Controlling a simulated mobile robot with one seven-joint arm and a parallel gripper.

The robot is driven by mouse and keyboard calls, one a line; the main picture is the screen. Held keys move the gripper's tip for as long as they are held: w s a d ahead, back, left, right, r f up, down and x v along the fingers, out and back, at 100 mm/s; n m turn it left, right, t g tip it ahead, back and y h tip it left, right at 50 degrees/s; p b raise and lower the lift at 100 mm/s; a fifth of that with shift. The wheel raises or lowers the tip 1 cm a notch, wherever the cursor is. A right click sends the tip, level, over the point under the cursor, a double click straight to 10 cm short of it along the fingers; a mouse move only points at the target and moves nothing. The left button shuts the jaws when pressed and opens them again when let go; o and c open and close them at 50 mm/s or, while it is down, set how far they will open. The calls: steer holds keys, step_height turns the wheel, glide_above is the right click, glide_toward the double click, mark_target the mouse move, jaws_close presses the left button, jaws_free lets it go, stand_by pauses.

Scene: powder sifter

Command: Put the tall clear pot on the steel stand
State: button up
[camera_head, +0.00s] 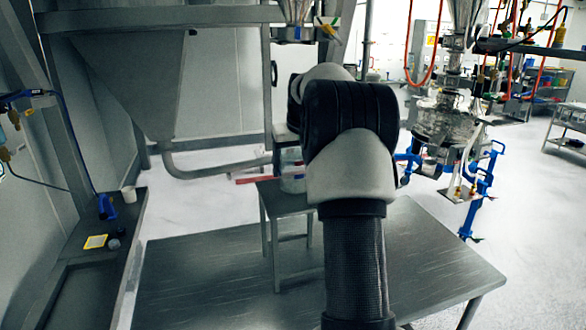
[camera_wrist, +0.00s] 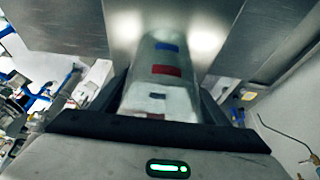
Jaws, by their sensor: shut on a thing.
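The tall clear pot (camera_wrist: 165,72) has blue and red marks on its side and sits between the fingers of my gripper (camera_wrist: 162,88) in the wrist view. The gripper is shut on it. In the head view, part of the clear pot (camera_head: 292,174) shows just left of my arm, at the top of the small steel stand (camera_head: 277,199). I cannot tell whether the pot's base touches the stand. My arm hides the gripper and the right part of both pot and stand in the head view.
A wide steel table (camera_head: 215,285) lies in front, mostly bare. A left ledge holds a white cup (camera_head: 129,194), a blue item (camera_head: 106,207) and a yellow-edged card (camera_head: 95,241). A grey hopper (camera_head: 130,75) with a bent pipe stands behind. Blue valve fittings (camera_head: 480,190) stand right.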

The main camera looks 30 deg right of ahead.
steer(key=shift+f, duration=0.65)
steer(key=shift+f, duration=0.1)
steer(key=o, duration=1.1)
steer(key=shift+s+r, duration=0.1)
steer(key=shift+r, duration=0.3)
steer(key=v, duration=1.1)
steer(key=shift+s+r, duration=0.2)
